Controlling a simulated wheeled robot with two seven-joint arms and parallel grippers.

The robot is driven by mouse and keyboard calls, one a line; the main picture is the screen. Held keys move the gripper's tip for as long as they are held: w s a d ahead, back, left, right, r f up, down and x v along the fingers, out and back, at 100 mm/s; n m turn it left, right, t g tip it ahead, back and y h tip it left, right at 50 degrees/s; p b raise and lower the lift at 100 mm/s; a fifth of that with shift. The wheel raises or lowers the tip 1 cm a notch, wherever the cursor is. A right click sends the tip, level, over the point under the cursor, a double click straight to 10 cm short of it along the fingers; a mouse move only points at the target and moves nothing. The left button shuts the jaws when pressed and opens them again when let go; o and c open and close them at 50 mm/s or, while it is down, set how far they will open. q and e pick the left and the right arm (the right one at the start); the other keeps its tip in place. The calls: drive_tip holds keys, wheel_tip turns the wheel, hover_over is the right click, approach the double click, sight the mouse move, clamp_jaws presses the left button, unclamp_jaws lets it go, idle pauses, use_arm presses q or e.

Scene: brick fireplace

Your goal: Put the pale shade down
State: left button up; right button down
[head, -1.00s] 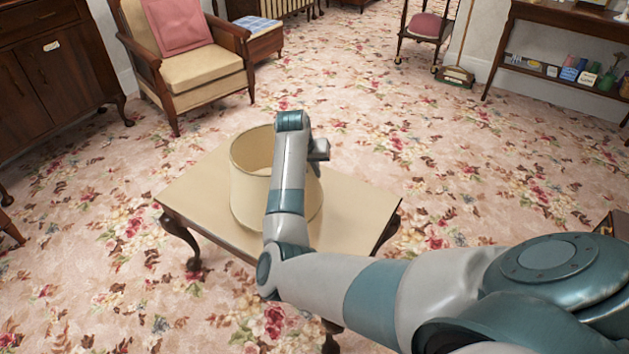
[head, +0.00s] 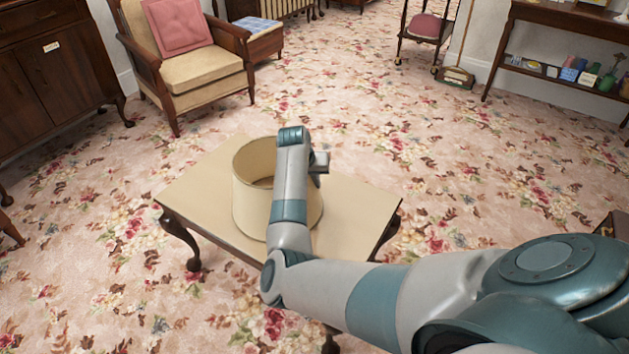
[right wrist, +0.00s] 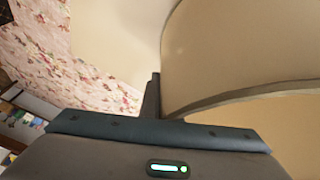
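The pale shade (head: 252,197) is a wide cream drum with an open top. It stands upright at the table (head: 355,205), over its middle; I cannot tell whether its base touches the top. My right gripper (head: 318,164) is at the shade's right rim, partly behind my own arm. In the right wrist view the shade's wall (right wrist: 235,50) and rim fill the upper right, and a dark finger (right wrist: 151,95) lies against it. The gripper appears shut on the rim; the other finger is hidden. My left gripper is out of view.
The tabletop is bare around the shade. An armchair with a pink cushion (head: 180,27) stands behind at left, beside a dark cabinet (head: 55,65). A shelf table (head: 560,82) with small items is at the far right. Floral carpet (head: 400,110) lies open between.

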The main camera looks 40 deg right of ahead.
drive_tip(key=c, duration=2.1)
unclamp_jaws()
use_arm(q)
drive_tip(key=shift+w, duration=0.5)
use_arm(e)
drive_tip(key=shift+o, duration=0.4)
drive_tip(key=shift+r, duration=0.1)
drive_tip(key=shift+a+r, duration=0.2)
drive_tip(key=shift+r, duration=0.4)
use_arm(q)
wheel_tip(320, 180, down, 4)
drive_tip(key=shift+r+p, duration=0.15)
drive_tip(key=shift+p, duration=0.4)
use_arm(e)
drive_tip(key=v, duration=1.1)
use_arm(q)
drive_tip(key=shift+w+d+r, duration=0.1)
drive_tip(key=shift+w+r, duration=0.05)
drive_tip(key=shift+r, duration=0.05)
use_arm(e)
drive_tip(key=shift+s+f, duration=0.1)
